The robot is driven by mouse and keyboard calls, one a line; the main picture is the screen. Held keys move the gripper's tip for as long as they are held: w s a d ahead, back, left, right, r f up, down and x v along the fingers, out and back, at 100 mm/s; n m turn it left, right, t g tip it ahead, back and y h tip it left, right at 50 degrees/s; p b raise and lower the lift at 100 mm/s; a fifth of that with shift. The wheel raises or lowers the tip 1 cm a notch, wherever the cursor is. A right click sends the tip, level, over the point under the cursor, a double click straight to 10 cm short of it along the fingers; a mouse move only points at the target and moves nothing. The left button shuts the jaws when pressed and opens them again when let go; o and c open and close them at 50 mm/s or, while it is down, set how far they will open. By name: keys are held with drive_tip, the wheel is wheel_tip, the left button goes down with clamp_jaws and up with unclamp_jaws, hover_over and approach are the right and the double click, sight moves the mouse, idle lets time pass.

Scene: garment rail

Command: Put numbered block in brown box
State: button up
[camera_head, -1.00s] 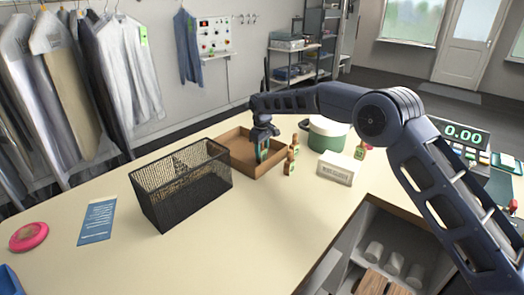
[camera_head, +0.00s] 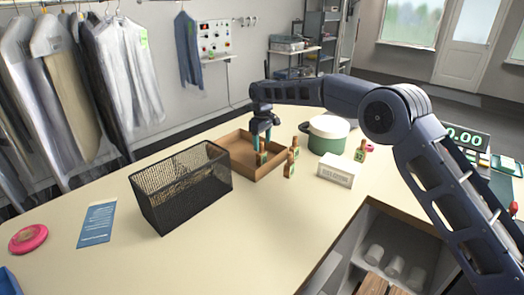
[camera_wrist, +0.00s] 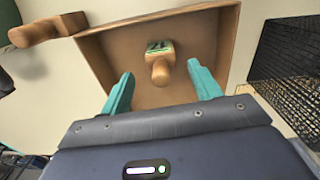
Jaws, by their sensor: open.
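The brown box (camera_head: 275,174) is a shallow open tray on the counter, also seen in the wrist view (camera_wrist: 100,62). A wooden numbered block (camera_head: 262,158) with a green label is inside it; in the wrist view the block (camera_wrist: 160,70) shows its rounded knob and a label too small to read surely. My gripper (camera_head: 263,138) is over the box, with its teal fingers spread open. In the wrist view the gripper (camera_wrist: 161,88) has its fingers on either side of the block, with clear gaps and no visible contact.
Similar wooden blocks stand outside the box: two by its right side (camera_head: 289,164), (camera_head: 296,143) and one farther right (camera_head: 360,151). A black mesh basket (camera_head: 180,190) stands left of the box. A green pot (camera_head: 327,138) and white carton (camera_head: 336,171) are right.

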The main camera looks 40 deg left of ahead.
wheel_tip(320, 180, up, 6)
drive_tip(key=shift+r, duration=0.25)
